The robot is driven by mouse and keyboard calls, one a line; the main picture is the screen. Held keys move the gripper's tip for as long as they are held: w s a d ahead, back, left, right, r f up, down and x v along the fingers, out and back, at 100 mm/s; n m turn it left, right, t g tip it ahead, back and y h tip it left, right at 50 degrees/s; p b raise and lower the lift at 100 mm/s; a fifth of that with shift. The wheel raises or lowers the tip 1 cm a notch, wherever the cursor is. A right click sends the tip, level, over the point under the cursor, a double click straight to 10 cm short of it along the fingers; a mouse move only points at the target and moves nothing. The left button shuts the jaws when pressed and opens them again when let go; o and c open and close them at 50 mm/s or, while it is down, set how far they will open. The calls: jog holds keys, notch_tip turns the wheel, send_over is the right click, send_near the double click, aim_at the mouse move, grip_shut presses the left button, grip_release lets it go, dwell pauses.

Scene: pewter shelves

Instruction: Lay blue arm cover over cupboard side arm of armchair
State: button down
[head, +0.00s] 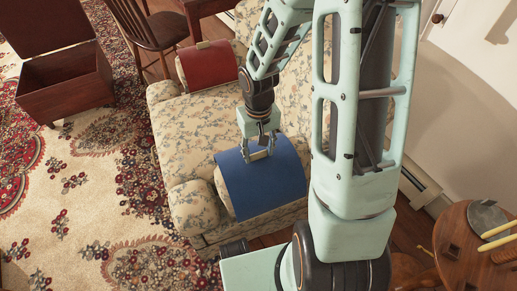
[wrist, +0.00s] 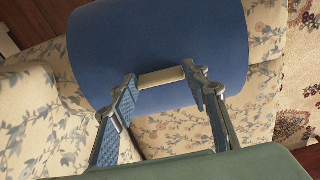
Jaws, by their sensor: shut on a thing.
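The blue arm cover (head: 268,185) lies draped over the near arm of the floral armchair (head: 190,125), with its blue cloth curving down the arm's outer side. The arm's rounded front end (head: 190,200) shows bare. A cream bar on the cover's edge sits between the fingers of my gripper (head: 261,148). In the wrist view my gripper (wrist: 162,88) is shut on this bar, and the blue cover (wrist: 160,40) spreads beyond it over the floral arm. My gripper is just above the seat side of that arm. My arm hides part of the chair's back.
A red cover (head: 208,66) lies over the armchair's far arm. An open wooden chest (head: 65,85) stands on the patterned rug at the upper left, beside a wooden chair (head: 150,35). A round wooden table (head: 460,250) with items stands at the lower right. The rug left of the armchair is clear.

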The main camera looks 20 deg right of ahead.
jog(key=shift+f, duration=0.15)
jog(key=c, duration=1)
grip_release()
notch_tip(320, 180, up, 12)
